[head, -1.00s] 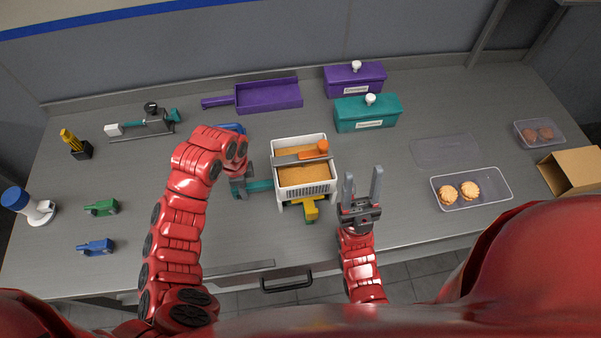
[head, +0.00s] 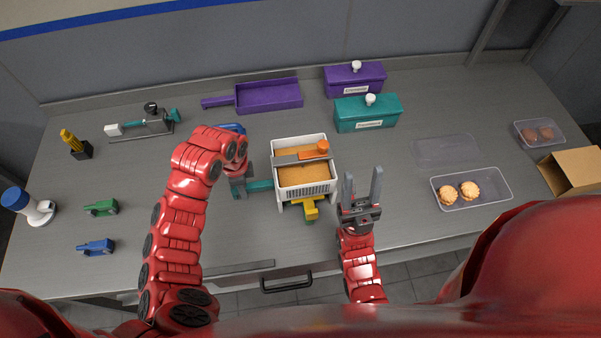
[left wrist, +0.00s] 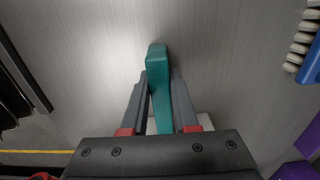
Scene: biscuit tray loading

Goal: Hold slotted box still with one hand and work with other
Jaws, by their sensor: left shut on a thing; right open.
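The white slotted box (head: 303,195) stands mid-table in the head view, with a tan-orange filling (head: 305,174). A grey bar (head: 287,159) with an orange grip (head: 319,149) lies across its top. A yellow piece (head: 311,209) sticks out at its front. My left gripper (head: 243,185) is left of the box, shut on a teal handle (left wrist: 158,75). The teal handle also shows in the head view (head: 262,186), reaching to the box's left side; how they join is unclear. My right gripper (head: 361,190) is open and empty, just right of the box, fingers pointing up the picture.
Purple (head: 355,78) and teal (head: 367,112) lidded boxes and a purple scoop-like tray (head: 268,97) stand behind. A clear tray (head: 490,204) with two biscuits is at right, near a cardboard box (head: 571,170). Green (head: 101,208) and blue (head: 95,247) tools lie left. The front middle is clear.

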